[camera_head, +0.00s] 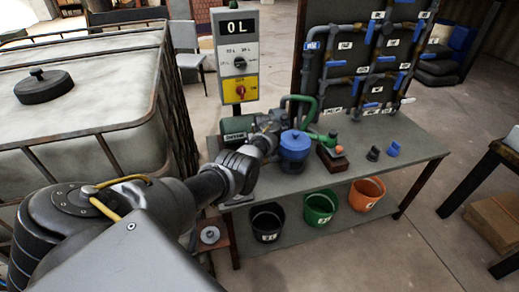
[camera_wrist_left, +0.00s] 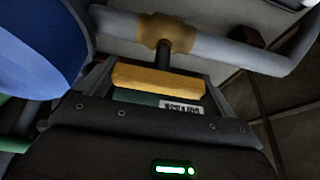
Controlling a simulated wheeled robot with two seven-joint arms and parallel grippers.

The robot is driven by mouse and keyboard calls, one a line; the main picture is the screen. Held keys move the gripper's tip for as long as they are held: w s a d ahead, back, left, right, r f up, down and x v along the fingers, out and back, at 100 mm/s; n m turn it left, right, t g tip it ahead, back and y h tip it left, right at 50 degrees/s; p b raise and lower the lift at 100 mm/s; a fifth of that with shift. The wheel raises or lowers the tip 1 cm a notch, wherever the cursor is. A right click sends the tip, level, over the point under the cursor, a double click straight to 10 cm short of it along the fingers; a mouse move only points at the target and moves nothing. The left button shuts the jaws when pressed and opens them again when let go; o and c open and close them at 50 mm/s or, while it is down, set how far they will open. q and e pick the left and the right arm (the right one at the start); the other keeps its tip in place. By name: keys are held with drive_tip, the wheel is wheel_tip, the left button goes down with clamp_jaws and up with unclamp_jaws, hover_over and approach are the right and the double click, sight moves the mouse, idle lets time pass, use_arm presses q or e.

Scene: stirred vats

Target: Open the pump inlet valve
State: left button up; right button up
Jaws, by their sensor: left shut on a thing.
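In the left wrist view a yellow valve handle (camera_wrist_left: 158,78) lies across between my left gripper's fingers. A dark stem (camera_wrist_left: 163,56) joins it to a brass-coloured valve body (camera_wrist_left: 168,33) on a grey pipe (camera_wrist_left: 225,52). My left gripper (camera_wrist_left: 157,85) is shut on this handle. In the head view my left gripper (camera_head: 265,142) reaches the pump pipework on the bench, left of a blue-lidded vessel (camera_head: 294,146). The gripper and wrist hide the handle there. A small white label (camera_wrist_left: 181,108) shows behind the handle; I cannot read it. My right gripper is not in view.
Black (camera_head: 267,222), green (camera_head: 320,207) and orange (camera_head: 366,194) buckets stand below. A control box (camera_head: 237,55) and a caged tank (camera_head: 85,90) stand behind and left.

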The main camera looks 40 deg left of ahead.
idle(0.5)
use_arm(q)
drive_tip(key=o, duration=0.7)
drive_tip(key=shift+r, duration=0.1)
drive_tip(key=shift+s+r, duration=0.1)
drive_tip(key=shift+r, duration=0.15)
drive_tip(key=p+v, duration=0.3)
drive_tip(key=v, duration=0.7)
drive_tip(key=shift+d+p, duration=0.15)
drive_tip(key=shift+p, duration=0.15)
